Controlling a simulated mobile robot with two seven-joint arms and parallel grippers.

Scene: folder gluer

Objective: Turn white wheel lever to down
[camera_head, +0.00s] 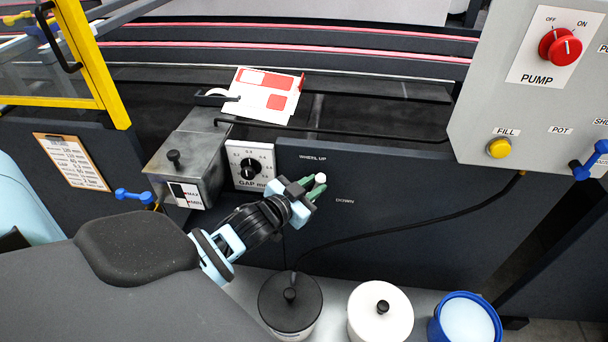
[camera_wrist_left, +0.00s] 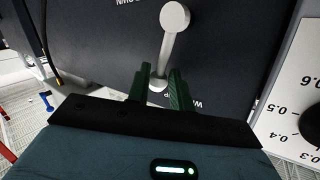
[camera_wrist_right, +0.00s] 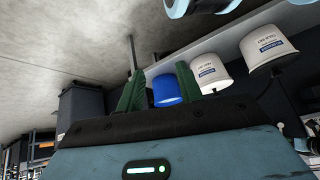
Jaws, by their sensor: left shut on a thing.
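The white wheel lever shows its round white knob (camera_head: 320,178) in the head view, between the WHEEL UP and DOWN labels on the dark panel. In the left wrist view the lever's pale shaft (camera_wrist_left: 167,50) runs from its knob down between my green fingertips. My left gripper (camera_head: 307,187) is shut on the lever, near the shaft end away from the knob; the fingers hide part of that end. My right gripper (camera_wrist_right: 160,85) shows only in its own wrist view, open and empty, away from the panel.
The GAP dial (camera_head: 250,166) and a grey metal box (camera_head: 190,160) are left of the lever. A black-lidded pot (camera_head: 290,305), a white pot (camera_head: 380,312) and a blue bucket (camera_head: 467,320) stand below. A black cable (camera_head: 430,222) crosses the panel on the right.

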